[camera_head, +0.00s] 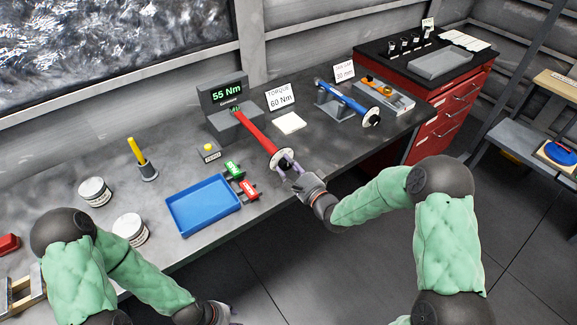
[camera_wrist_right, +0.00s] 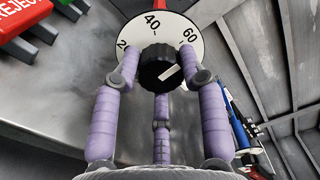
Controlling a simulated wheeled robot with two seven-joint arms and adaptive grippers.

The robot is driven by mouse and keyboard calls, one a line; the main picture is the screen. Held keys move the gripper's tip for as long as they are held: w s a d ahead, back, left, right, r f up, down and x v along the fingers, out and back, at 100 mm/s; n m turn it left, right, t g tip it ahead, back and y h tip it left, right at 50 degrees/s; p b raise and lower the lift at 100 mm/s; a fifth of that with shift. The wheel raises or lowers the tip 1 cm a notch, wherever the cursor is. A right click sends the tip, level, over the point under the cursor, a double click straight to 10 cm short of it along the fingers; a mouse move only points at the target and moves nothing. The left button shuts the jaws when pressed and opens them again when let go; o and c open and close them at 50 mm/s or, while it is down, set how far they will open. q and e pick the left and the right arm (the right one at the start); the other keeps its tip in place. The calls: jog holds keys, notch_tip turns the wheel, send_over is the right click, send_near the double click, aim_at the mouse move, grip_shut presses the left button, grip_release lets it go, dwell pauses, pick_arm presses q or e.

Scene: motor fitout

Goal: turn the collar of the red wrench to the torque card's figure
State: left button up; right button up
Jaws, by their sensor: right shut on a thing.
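The red wrench (camera_head: 258,137) lies in a grey stand whose display (camera_head: 226,94) reads 55 Nm in green. The torque card (camera_head: 280,97) behind it reads 60 Nm. My right gripper (camera_head: 285,164) is shut on the wrench's near-end collar. In the right wrist view, the fingers close around the black collar (camera_wrist_right: 154,62), in front of a white dial (camera_wrist_right: 172,25) marked 40 and 60, with a partly hidden figure at left. The collar's white line points right and slightly up. My left gripper (camera_head: 216,314) is low at the bottom edge, its fingers unclear.
A blue wrench (camera_head: 345,97) rests in another stand to the right, with a 30 Nm card (camera_head: 343,72). White tubs (camera_head: 95,191) stand further left.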

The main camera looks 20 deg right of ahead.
jog(key=shift+m, duration=0.3)
jog(key=o, duration=1.2)
jog(key=shift+c, duration=0.2)
jog(key=v, duration=1.2)
